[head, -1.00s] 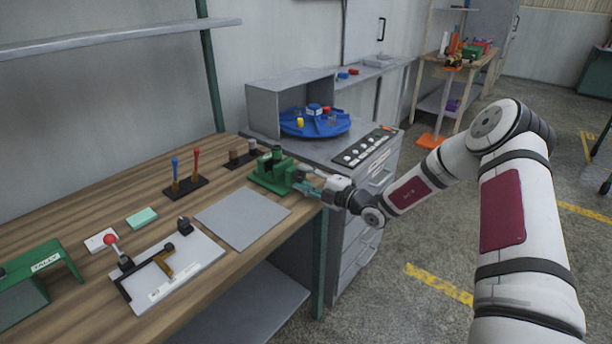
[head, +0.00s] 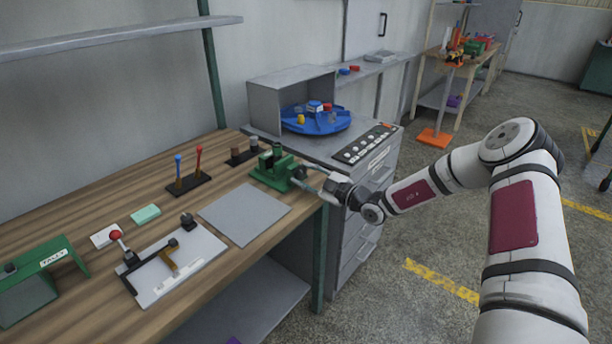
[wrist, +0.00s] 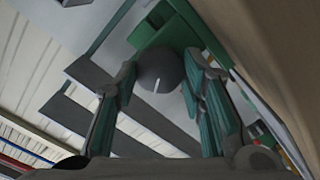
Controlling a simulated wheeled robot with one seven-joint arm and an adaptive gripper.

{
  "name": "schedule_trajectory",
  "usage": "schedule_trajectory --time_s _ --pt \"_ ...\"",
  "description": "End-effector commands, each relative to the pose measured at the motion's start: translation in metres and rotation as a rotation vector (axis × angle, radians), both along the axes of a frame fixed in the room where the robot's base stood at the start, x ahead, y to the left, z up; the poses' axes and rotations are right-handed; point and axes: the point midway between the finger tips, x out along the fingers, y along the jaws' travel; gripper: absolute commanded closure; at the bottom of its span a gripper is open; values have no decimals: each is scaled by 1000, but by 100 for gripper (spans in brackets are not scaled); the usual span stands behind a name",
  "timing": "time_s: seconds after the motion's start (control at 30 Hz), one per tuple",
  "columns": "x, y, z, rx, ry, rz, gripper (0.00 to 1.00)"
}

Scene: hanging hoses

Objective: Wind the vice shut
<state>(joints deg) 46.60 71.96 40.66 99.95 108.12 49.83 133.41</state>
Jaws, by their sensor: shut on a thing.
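The green vice (head: 272,172) stands at the back right corner of the bench, with its screw end facing my arm. In the wrist view part of its green body (wrist: 165,32) shows at the top. A dark round knob (wrist: 158,72) with a white mark line sits in front of that body. My gripper (wrist: 160,78) is shut on the knob, one teal-padded finger on each side. In the head view my gripper (head: 312,184) reaches the vice from the right. The gap between the vice jaws is too small to make out.
A grey plate (head: 244,214) lies left of the vice on the bench. A clamp fixture with a red knob (head: 116,235) and a rack with blue and red handles (head: 189,183) stand farther left. The grey cabinet with a blue turntable (head: 318,122) stands close behind.

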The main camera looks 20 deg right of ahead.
Motion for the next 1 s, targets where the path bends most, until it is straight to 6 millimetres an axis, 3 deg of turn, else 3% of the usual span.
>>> schedule_trajectory --time_s 0.43,0.47,0.53,0.87,1.0 --pt "-1 1 -2 5 9 3 91" --pt "-1 1 -2 5 9 3 56" --pt "-1 1 -2 5 7 3 43" --pt "-1 -1 -1 5 5 0 43" --pt "-11 -9 -1 4 6 -2 43"
